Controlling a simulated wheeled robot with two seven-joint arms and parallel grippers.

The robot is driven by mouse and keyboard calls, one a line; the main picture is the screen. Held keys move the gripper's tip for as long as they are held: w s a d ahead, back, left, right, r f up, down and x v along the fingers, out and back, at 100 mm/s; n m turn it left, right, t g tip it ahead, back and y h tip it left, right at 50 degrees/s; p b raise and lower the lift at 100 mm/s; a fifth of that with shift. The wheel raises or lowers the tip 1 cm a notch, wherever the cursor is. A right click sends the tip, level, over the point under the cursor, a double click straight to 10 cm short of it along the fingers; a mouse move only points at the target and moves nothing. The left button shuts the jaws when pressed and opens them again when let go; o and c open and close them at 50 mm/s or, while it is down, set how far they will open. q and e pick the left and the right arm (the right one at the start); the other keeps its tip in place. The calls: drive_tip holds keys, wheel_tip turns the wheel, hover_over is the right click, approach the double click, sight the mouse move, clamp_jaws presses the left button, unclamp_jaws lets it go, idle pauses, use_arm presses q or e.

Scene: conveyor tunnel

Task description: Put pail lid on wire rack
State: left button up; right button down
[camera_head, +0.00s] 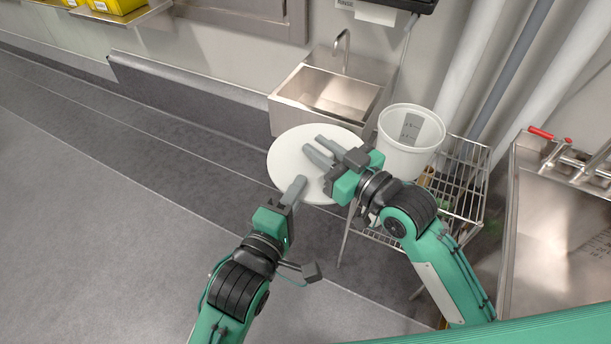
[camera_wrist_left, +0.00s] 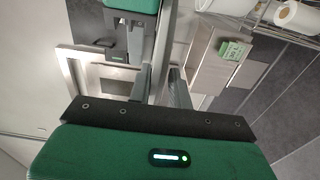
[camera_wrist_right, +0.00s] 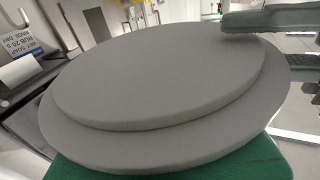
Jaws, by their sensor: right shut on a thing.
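The pail lid (camera_head: 285,160) is a flat white disc, held in the air in front of the sink. My right gripper (camera_head: 312,149) is shut on its edge. In the right wrist view the lid (camera_wrist_right: 150,85) fills most of the picture, with a finger along its upper right edge. My left gripper (camera_head: 298,186) is at the lid's near edge; whether it touches is unclear. In the left wrist view its fingers (camera_wrist_left: 162,75) stand apart with a narrow gap. The wire rack (camera_head: 465,190) stands to the right, partly hidden by my right arm.
A translucent white pail (camera_head: 411,135) stands on the rack's left part. A steel hand sink (camera_head: 330,95) is on the wall behind the lid. A large steel basin (camera_head: 565,230) is at the right. The floor at the left is clear.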

use_arm(q)
drive_tip(key=shift+x, duration=2.1)
clamp_jaws()
use_arm(e)
drive_tip(key=c, duration=1.2)
unclamp_jaws()
